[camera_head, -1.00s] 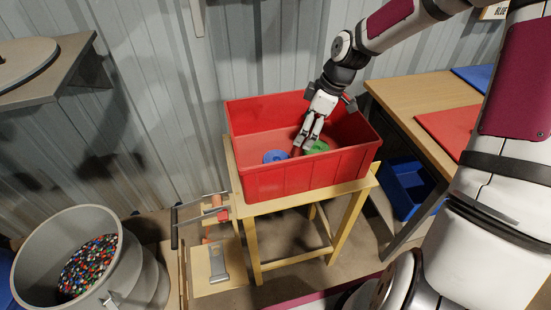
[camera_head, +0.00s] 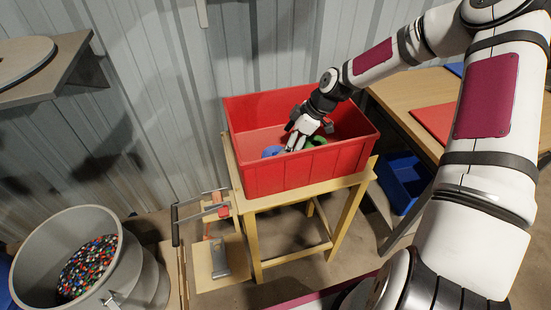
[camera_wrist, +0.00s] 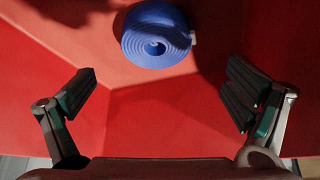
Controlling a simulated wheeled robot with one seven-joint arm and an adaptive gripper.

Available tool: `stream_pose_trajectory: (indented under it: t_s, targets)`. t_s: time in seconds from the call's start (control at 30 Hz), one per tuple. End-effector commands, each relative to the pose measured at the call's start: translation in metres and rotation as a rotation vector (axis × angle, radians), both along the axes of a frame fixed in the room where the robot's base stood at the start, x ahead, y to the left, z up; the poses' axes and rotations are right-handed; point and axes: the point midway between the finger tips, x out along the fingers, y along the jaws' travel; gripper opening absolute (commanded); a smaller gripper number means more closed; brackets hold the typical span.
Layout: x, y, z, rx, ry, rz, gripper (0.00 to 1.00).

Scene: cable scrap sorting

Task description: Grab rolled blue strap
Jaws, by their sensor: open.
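The rolled blue strap (camera_wrist: 155,36) lies on the floor of the red crate (camera_head: 312,165). In the wrist view it is near the top, a flat spiral coil with a small pale tab on its right side. In the head view the blue strap (camera_head: 271,152) shows just left of my gripper (camera_head: 293,148), partly cut off by the crate's front wall. My gripper is inside the crate, open and empty. In the wrist view its two fingers (camera_wrist: 160,95) stand wide apart, below the strap in the picture, and the strap is not between them.
A green coil (camera_head: 318,140) lies in the crate to the right of my gripper, partly hidden. The crate's walls stand around my gripper. The crate rests on a wooden stand (camera_head: 300,199). A workbench (camera_head: 405,95) is at the right and a grey drum (camera_head: 75,225) at the lower left.

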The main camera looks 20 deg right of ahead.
Motion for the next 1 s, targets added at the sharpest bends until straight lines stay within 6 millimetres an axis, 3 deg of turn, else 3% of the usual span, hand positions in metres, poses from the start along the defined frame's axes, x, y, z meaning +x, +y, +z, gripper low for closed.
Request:
stream_pose_trajectory:
  t_s: [0.37,0.63,0.93,0.97,1.0]
  targets:
    - [0.007,0.014,-0.030,0.001,0.001,0.000,0.97]
    - [0.016,0.026,-0.063,0.001,0.001,0.000,0.97]
    - [0.018,0.028,-0.068,-0.001,-0.002,-0.001,0.97]
    - [0.018,0.028,-0.068,0.000,-0.001,-0.002,0.94]
    - [0.018,0.028,-0.068,0.000,-0.001,-0.002,0.85]
